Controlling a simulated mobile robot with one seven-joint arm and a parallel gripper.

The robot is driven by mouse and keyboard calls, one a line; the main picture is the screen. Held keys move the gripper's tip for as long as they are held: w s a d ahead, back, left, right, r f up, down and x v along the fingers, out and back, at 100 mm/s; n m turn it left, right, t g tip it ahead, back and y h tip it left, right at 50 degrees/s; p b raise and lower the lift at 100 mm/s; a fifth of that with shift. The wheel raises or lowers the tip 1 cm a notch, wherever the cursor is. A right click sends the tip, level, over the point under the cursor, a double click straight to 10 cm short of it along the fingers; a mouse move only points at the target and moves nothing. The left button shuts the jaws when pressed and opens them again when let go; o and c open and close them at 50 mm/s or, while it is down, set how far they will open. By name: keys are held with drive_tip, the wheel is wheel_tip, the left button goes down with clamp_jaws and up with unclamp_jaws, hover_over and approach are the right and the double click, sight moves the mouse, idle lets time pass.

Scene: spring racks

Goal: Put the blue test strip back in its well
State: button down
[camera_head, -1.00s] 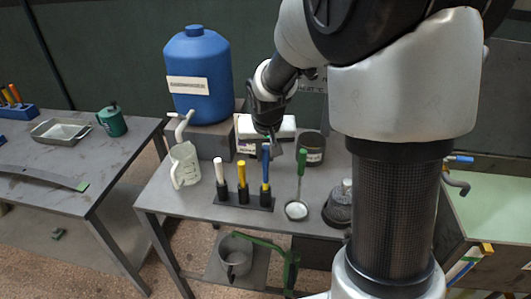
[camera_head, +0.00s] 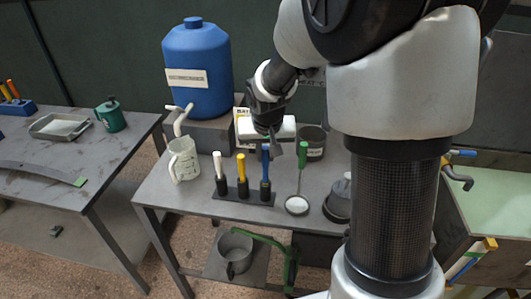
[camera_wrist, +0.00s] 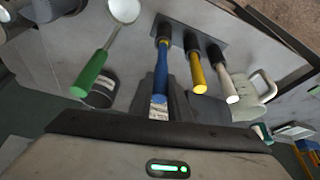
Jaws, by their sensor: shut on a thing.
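A blue test strip (camera_head: 265,163) stands upright at the right-hand well of a dark rack (camera_head: 229,195); it also shows in the wrist view (camera_wrist: 162,72). Its lower end meets a black sleeve; I cannot tell how deep it sits. A yellow strip (camera_head: 242,168) and a white strip (camera_head: 218,166) stand in the other wells to its left. My gripper (camera_head: 272,143) is above the rack, shut on the blue strip near its top. In the wrist view the dark fingers (camera_wrist: 160,100) are behind and beside the blue strip, and its pale end faces the camera.
A green-handled round mirror or ladle (camera_head: 297,205) lies right of the rack, with a dark can (camera_head: 312,143) behind. A blue jerrycan (camera_head: 197,95) stands at the back left.

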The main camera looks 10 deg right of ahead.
sight(265, 164)
drive_tip(key=shift+f+b, duration=1.7)
drive_tip(key=shift+f, duration=0.4)
drive_tip(key=c, duration=1.6)
unclamp_jaws()
drive_tip(key=shift+r, duration=0.15)
drive_tip(key=p+v, duration=0.1)
drive_tip(key=v, duration=1.6)
drive_tip(key=shift+r+p, duration=0.15)
drive_tip(key=shift+p, duration=0.25)
